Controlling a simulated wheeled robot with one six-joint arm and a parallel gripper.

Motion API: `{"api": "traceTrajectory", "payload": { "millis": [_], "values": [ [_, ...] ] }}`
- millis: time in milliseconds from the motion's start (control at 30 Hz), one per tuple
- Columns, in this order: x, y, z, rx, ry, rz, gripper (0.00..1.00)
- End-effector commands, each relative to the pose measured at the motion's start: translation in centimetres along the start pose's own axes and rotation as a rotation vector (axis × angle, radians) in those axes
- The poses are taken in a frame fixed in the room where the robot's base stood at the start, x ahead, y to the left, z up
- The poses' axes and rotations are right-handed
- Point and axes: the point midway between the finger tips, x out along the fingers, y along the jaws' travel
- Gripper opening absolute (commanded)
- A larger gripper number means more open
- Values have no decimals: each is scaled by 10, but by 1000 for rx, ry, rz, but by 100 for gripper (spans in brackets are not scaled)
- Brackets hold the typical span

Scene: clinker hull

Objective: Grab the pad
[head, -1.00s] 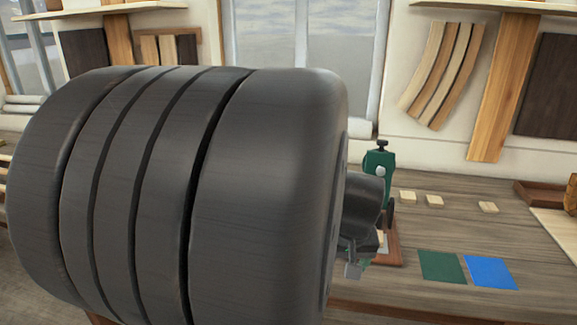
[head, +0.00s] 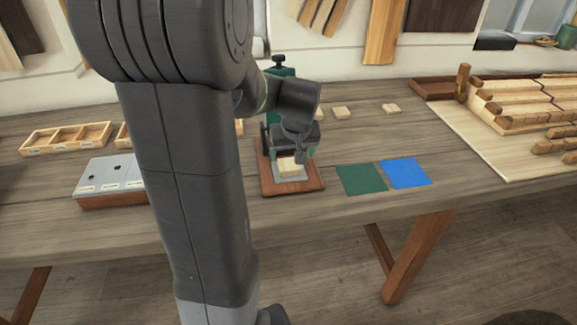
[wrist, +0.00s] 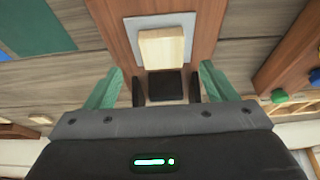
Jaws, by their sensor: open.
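A pale wooden pad (head: 290,166) lies on a light grey plate (head: 302,178) on the reddish-brown base (head: 283,189) of a green press (head: 272,106). In the wrist view the pad (wrist: 162,48) lies just beyond my open gripper (wrist: 166,88). Its green fingers with dark inner faces stand apart, either side of a line to the pad. A small black square block (wrist: 165,85) shows between them. In the head view my gripper (head: 299,150) is at the press, close to the pad, and partly covers the press. Nothing is held.
A green square (head: 361,179) and a blue square (head: 405,173) lie flat right of the press. Small pale blocks (head: 342,112) lie behind. Left are a compartment tray (head: 65,138) and a grey-topped block (head: 108,172). A board with wooden pieces (head: 500,150) lies right.

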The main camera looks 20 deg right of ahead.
Motion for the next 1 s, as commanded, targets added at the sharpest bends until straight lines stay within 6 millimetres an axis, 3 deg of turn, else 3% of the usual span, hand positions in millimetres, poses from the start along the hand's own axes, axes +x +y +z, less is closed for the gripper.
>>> {"api": "traceTrajectory", "payload": {
  "millis": [167, 500, 833, 867, 1000],
  "values": [
    [9, -1, 0, 0, -1, 0, 78],
    [51, -3, -1, 0, -2, -1, 78],
    [57, -3, -1, 0, 1, 0, 78],
    [57, -3, -1, 0, 1, 0, 76],
    [57, -3, -1, 0, 1, 0, 49]
  ]
}}
